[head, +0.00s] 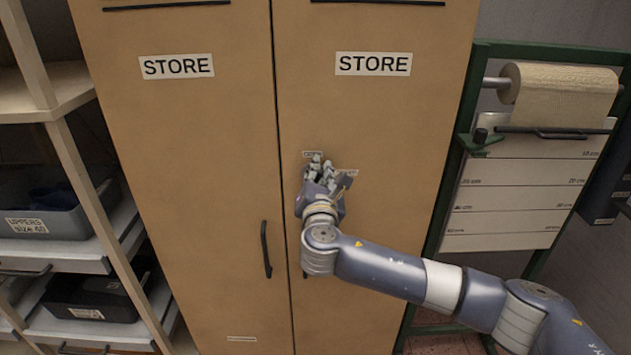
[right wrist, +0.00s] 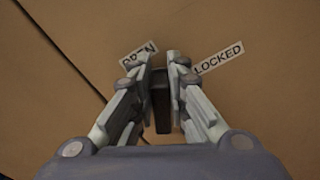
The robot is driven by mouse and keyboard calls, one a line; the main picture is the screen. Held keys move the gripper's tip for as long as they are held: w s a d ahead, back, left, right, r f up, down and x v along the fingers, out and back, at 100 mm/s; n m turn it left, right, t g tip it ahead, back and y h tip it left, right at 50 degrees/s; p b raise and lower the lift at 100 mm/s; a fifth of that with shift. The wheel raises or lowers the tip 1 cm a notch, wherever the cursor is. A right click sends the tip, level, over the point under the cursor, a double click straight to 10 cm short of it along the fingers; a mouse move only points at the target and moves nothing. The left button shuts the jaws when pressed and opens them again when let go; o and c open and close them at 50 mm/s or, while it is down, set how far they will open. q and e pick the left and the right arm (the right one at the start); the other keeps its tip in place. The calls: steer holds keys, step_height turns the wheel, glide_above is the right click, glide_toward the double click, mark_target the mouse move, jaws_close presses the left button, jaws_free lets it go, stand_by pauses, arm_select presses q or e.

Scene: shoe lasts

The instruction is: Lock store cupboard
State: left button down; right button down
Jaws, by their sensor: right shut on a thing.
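The store cupboard has a tan left door (head: 190,140) and a tan right door (head: 400,120), each labelled STORE. The doors look shut, with a narrow seam between them. My right gripper (head: 319,168) is at the right door, near the seam. In the right wrist view its fingers (right wrist: 161,85) are shut on a dark lock knob (right wrist: 162,108), largely hidden between them. An OPEN label (right wrist: 136,56), partly covered, lies left of the fingertips, and a LOCKED label (right wrist: 219,57) lies right. I cannot tell which label the knob points to. My left gripper is out of view.
A black handle (head: 266,250) is on the left door; my right arm hides most of the right door's handle. Shelves with grey bins (head: 45,222) stand at left. A green-framed rack (head: 455,150) with a paper roll (head: 562,96) stands close at right.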

steer(key=shift+d+f+m+b, duration=0.25)
steer(key=shift+f+m+b, duration=0.2)
steer(key=shift+m+b, duration=1.25)
steer(key=shift+d+f+m+b, duration=0.4)
steer(key=shift+m+b, duration=0.55)
steer(key=shift+m, duration=1.5)
steer(key=shift+d+f+m+b, duration=0.15)
steer(key=shift+f+m+b, duration=0.35)
steer(key=shift+m+b, duration=1.2)
steer(key=shift+m+p, duration=0.35)
steer(key=shift+m, duration=0.1)
steer(key=c, duration=1.6)
jaws_free()
steer(key=shift+o, duration=0.2)
steer(key=shift+s, duration=0.1)
steer(key=s, duration=1.1)
steer(key=shift+s, duration=0.4)
